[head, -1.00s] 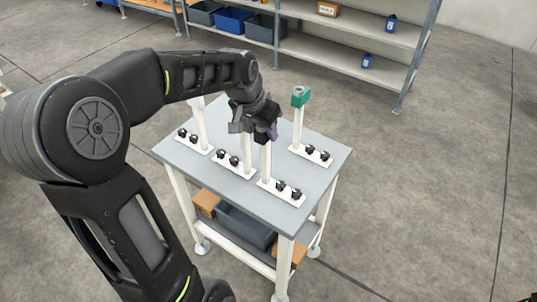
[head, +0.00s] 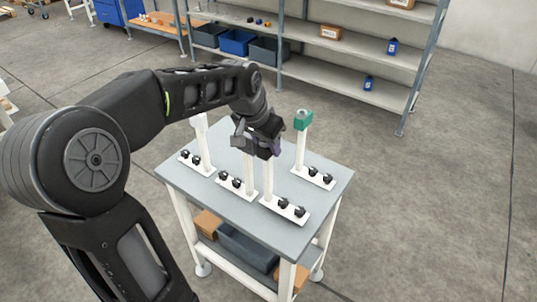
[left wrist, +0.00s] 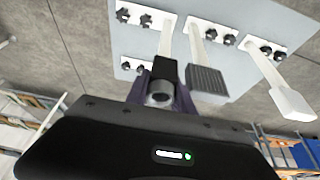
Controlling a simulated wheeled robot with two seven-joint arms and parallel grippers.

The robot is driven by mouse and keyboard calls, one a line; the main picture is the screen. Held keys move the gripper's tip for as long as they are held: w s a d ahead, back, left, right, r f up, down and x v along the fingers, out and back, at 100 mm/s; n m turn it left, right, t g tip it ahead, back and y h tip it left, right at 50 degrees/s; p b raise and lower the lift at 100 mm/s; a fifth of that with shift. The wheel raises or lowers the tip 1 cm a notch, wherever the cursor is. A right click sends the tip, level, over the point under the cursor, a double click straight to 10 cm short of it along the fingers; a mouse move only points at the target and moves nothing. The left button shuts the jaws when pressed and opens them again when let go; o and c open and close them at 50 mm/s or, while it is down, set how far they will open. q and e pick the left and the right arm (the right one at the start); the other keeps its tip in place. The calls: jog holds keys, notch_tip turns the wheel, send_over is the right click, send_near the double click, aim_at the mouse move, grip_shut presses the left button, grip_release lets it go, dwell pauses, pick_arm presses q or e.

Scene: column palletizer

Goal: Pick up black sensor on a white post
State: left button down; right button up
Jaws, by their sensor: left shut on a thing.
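The black sensor (left wrist: 160,88) with a round lens sits at the top of a white post (left wrist: 166,42). My left gripper (left wrist: 160,94) is shut on it, with a purple finger on each side. In the head view my left gripper (head: 266,148) hides the sensor, and the white post (head: 268,182) shows below it. The post's base plate (head: 270,202) rests on the grey table (head: 225,207). My right gripper is not in view.
A post with a green sensor (head: 303,120) stands to the right, behind. A post with a white head (head: 199,122) stands at the left. A post with a dark ribbed head (left wrist: 207,79) is close beside my gripper. Shelves (head: 345,45) stand beyond open floor.

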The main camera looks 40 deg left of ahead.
pick_arm(q)
notch_tip(320, 180, up, 8)
jog(key=shift+f, duration=0.25)
dwell(0.6)
